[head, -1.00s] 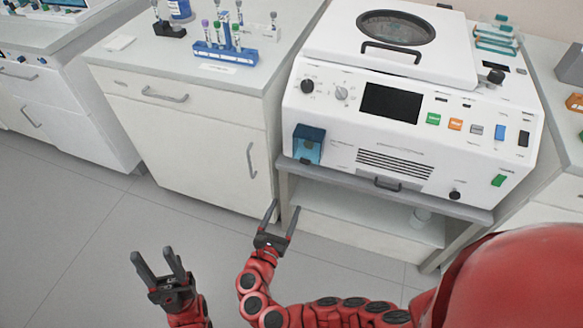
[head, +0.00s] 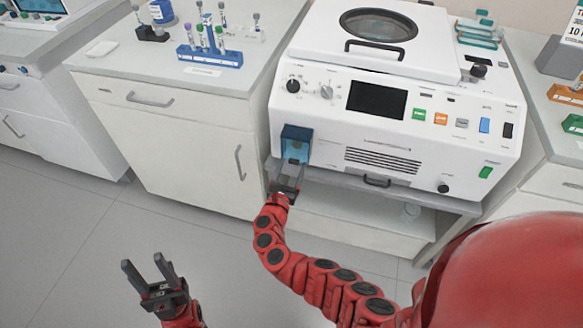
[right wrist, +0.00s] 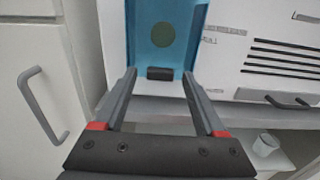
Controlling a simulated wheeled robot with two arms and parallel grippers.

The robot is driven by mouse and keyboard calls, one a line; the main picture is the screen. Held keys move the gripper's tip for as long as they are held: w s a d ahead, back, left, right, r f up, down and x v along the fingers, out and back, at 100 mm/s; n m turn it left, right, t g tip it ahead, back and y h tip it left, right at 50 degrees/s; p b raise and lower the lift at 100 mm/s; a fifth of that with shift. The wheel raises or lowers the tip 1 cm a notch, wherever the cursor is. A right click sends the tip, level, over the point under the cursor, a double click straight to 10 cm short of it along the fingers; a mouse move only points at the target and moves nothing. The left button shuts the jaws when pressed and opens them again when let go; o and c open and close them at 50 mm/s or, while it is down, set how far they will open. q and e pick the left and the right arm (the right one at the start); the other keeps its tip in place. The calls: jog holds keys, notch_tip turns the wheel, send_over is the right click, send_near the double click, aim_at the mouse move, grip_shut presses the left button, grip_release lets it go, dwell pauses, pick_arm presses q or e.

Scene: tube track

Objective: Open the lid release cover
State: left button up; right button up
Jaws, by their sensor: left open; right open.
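The lid release cover (head: 297,137) is a blue, see-through flap at the left of the white centrifuge's front (head: 330,150); it looks closed. In the right wrist view the cover (right wrist: 188,30) fills the upper middle, with a dull round spot showing through it and a small black tab (right wrist: 160,73) at its lower edge. My right gripper (head: 290,166) is open just in front of the cover's lower part. In the wrist view its fingertips stand on either side of the tab; contact is unclear. My left gripper (head: 147,262) is open and empty, low over the floor.
The centrifuge stands on a grey stand with a lower shelf (head: 350,218). A black front handle (head: 377,181) lies right of the cover. A cabinet (head: 180,140) with a grey handle (right wrist: 42,105) is close on the left. A blue tube rack (head: 210,55) stands on its counter.

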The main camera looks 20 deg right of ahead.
grip_shut()
dwell(0.3)
dwell(1.1)
